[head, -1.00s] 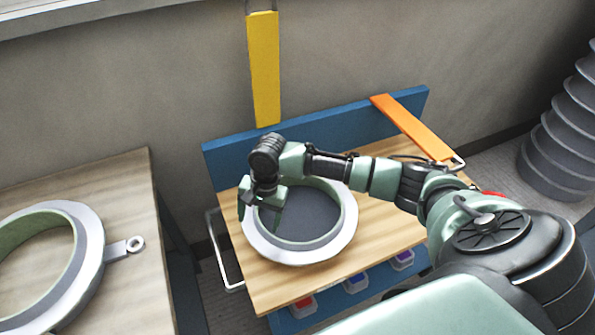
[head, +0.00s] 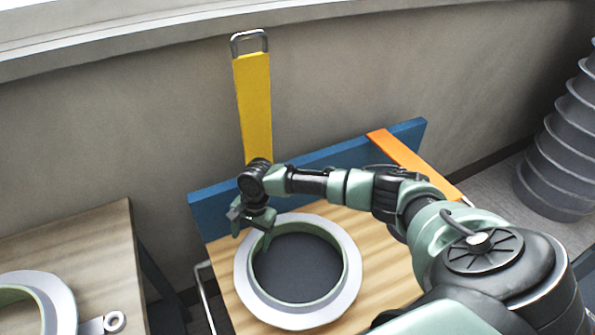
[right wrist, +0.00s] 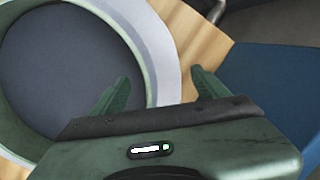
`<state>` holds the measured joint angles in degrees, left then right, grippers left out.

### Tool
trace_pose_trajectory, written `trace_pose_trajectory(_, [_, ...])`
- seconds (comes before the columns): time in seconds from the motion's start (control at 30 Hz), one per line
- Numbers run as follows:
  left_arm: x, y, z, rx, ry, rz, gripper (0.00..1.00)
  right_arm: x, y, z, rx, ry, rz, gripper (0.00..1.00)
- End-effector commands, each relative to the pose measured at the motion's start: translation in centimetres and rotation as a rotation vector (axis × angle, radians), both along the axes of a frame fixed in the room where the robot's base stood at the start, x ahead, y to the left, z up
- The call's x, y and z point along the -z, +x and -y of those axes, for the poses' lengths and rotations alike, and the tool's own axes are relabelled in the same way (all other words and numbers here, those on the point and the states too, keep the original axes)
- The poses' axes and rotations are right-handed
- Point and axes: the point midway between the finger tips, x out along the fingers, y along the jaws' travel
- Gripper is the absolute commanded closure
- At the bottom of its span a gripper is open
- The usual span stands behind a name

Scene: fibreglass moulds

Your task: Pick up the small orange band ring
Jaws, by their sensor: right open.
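An orange band (head: 410,162) lies slanted over the back right of the workbench, across the blue back board. No separate small orange ring shows, and the band's near end lies close to my right arm, so any loop there is not clear. My right gripper (head: 252,236) is open and empty above the back left rim of a pale round mould (head: 352,262), well left of the orange band. In the right wrist view the spread fingers (right wrist: 160,80) have the mould's pale rim (right wrist: 160,45) below and between them. I cannot tell whether they touch it. My left gripper is out of view.
A yellow band (head: 254,105) with a metal loop stands upright against the wall. The blue back board (head: 320,160) edges the wooden workbench (head: 385,235). Another table (head: 85,245) with a second ring mould (head: 62,305) is at left. A grey ribbed stack (head: 560,160) stands at right.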

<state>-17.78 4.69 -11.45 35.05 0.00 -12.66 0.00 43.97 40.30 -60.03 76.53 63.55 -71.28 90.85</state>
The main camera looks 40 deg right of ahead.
Motion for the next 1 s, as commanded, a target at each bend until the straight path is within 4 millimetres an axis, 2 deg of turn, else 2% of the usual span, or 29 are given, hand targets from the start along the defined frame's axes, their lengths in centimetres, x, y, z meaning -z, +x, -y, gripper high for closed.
trace_pose_trajectory(0.13, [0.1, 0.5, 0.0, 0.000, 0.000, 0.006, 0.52, 1.8, 0.1, -0.3, 0.001, 0.000, -0.001, 0.25])
trace_pose_trajectory(0.4, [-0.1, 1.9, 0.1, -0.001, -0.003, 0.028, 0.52, 2.2, 0.2, -0.4, -0.001, 0.000, 0.000, 0.25])
trace_pose_trajectory(0.43, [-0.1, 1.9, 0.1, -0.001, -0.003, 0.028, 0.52, 2.2, 0.2, -0.4, -0.001, 0.000, 0.000, 0.28])
trace_pose_trajectory(0.6, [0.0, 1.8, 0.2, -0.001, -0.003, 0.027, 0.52, 2.2, 0.2, -0.4, -0.001, 0.000, 0.000, 0.76])
trace_pose_trajectory(0.7, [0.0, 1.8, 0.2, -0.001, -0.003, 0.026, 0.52, 2.2, 0.2, -0.3, -0.001, 0.000, 0.000, 1.00])
trace_pose_trajectory(1.0, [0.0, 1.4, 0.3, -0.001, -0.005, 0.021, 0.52, 2.0, 0.2, -0.3, -0.001, -0.002, 0.001, 1.00])
